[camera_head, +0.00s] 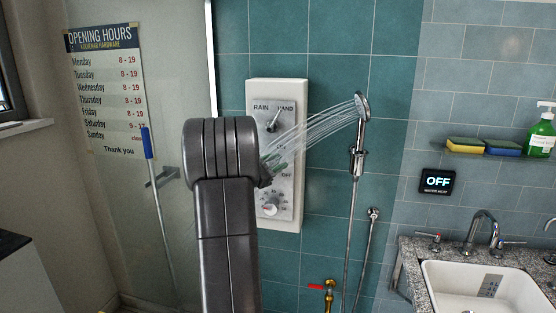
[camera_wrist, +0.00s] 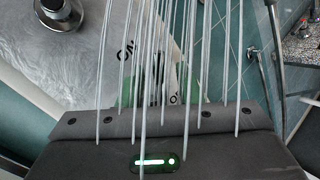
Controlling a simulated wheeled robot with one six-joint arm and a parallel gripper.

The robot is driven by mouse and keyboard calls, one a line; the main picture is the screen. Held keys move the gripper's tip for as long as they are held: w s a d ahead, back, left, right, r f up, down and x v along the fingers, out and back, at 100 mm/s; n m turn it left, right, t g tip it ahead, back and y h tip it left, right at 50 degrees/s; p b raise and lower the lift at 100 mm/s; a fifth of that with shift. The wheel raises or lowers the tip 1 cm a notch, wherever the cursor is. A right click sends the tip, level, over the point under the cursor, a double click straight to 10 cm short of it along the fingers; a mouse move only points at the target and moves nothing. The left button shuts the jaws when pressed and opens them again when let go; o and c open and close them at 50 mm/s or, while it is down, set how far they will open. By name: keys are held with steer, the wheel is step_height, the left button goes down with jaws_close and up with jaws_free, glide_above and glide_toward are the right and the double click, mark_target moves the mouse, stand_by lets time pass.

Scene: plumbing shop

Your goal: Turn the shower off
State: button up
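The shower's white and grey control panel (camera_head: 289,200) is on the teal tiled wall, partly behind my arm. Its upper RAIN/HAND selector (camera_head: 273,122) has its lever tilted up to the right. Words ON and OFF show lower on the panel, with a numbered dial (camera_head: 270,209) beneath. The hand shower head (camera_head: 362,104) sprays water leftward across the panel. My gripper (camera_wrist: 152,105) is close to the panel around the ON/OFF marks; its fingers and the ON/OFF control are mostly hidden by my arm and the spray.
The shower rail (camera_head: 353,220) and hose stand right of the panel. A red-handled brass valve (camera_head: 328,290) is low on the wall. A dark sign reading OFF (camera_head: 437,182) hangs above the sink (camera_head: 440,285). A glass partition and a blue-handled pole (camera_head: 149,143) are at left.

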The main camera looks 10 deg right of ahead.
steer(key=shift+w+d, duration=0.3)
steer(key=shift+d, duration=0.15)
jaws_close()
